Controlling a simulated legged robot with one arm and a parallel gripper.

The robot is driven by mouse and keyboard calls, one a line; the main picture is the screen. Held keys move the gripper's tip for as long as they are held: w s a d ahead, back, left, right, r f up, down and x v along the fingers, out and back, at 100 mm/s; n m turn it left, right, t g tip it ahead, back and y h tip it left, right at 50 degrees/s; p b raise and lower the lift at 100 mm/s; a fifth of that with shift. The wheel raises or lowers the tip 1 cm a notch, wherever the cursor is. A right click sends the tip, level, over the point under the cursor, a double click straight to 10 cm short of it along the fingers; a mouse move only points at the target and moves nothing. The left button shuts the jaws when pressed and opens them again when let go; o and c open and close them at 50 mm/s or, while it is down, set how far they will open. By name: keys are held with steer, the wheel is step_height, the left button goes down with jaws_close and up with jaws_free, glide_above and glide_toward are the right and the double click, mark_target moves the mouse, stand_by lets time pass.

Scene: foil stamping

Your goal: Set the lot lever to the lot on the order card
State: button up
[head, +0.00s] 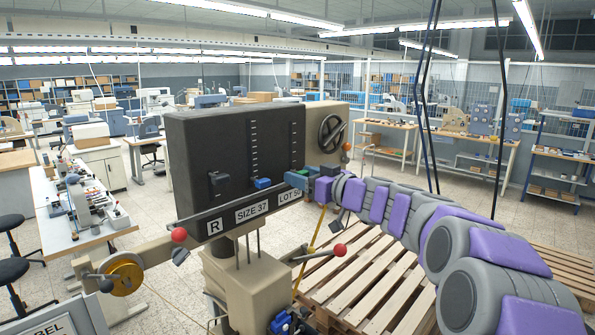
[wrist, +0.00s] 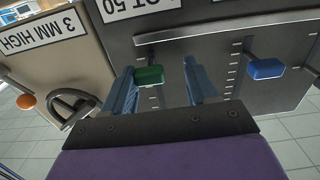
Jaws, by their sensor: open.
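The lot lever's green knob (wrist: 150,76) shows in the wrist view, upside down, at the low end of its tick scale. My gripper (wrist: 158,68) is open, its blue fingers on either side of the green knob. The knob is nearer the left finger; whether they touch I cannot tell. In the head view my gripper (head: 296,178) is at the lower right of the machine's dark panel (head: 235,135), partly hiding this lever. A card (head: 290,196) below reads LOT 50; it is partly cut off in the wrist view (wrist: 135,6).
A blue lever knob (head: 262,183) stands left of my gripper, at the right in the wrist view (wrist: 265,68). A black lever (head: 218,182) is farther left. Cards R (head: 215,226) and SIZE 37 (head: 252,211) sit below. A handwheel (head: 331,133) is right of the panel.

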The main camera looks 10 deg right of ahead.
steer(key=shift+w+a+r, duration=0.1)
steer(key=shift+a+r, duration=0.05)
steer(key=shift+a, duration=0.05)
steer(key=shift+w+d, duration=0.2)
steer(key=shift+w, duration=0.05)
steer(key=shift+w+d+f, duration=0.2)
steer(key=shift+w+d, duration=0.05)
steer(key=shift+w, duration=0.25)
steer(key=shift+w+d+f, duration=0.2)
steer(key=shift+w+d, duration=0.05)
steer(key=shift+w, duration=0.25)
steer(key=shift+s+a+r, duration=0.2)
steer(key=shift+s, duration=0.2)
steer(key=shift+a, duration=0.5)
steer(key=shift+c, duration=1.2)
steer(key=shift+w+f, duration=0.1)
steer(key=c, duration=0.3)
steer(key=shift+d, duration=0.2)
steer(key=c, duration=0.3)
jaws_close()
